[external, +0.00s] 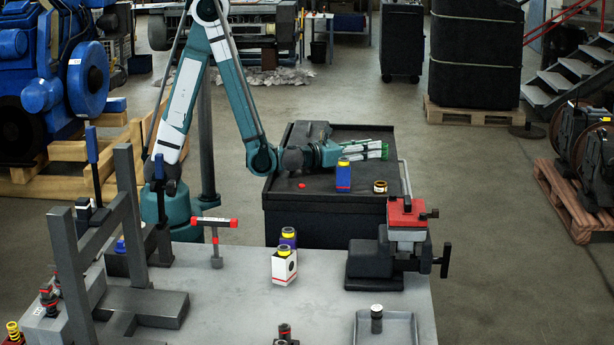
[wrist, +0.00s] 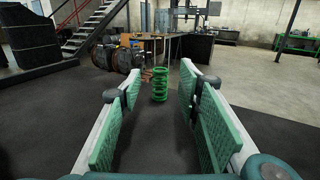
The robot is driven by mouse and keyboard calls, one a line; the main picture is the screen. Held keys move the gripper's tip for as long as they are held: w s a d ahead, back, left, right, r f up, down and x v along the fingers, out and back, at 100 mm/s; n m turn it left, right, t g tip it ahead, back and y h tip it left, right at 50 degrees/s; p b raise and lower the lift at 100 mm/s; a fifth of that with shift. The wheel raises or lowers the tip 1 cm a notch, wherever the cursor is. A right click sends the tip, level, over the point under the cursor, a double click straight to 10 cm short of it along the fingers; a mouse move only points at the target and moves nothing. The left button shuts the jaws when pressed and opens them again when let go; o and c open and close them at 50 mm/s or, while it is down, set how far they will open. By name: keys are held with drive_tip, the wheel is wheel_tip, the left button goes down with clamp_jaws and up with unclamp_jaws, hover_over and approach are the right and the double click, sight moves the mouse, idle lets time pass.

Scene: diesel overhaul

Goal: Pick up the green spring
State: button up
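The green spring (wrist: 159,81) shows upright in the wrist view, centred between the two fingers in the picture. It looks at or a little beyond the fingertips, with gaps to both finger pads. My gripper (wrist: 160,88) is open and empty, with green pads facing each other. In the external view my gripper (external: 376,150) reaches low and level over the dark cart top (external: 310,195), pointing right. Green shows at its fingertips there, but I cannot tell spring from pads.
On the cart, a blue bottle with a yellow cap (external: 343,176) stands just in front of my gripper. A small brass-coloured jar (external: 380,187) and a red piece (external: 302,185) are nearby. A red-topped vise (external: 405,235) stands on the grey bench (external: 240,315) in front.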

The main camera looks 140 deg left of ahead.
sight(385, 144)
drive_tip(key=shift+a, duration=0.1)
idle(0.3)
drive_tip(key=shift+b+x, duration=0.5)
drive_tip(key=shift+x, duration=2.6)
drive_tip(key=c, duration=1)
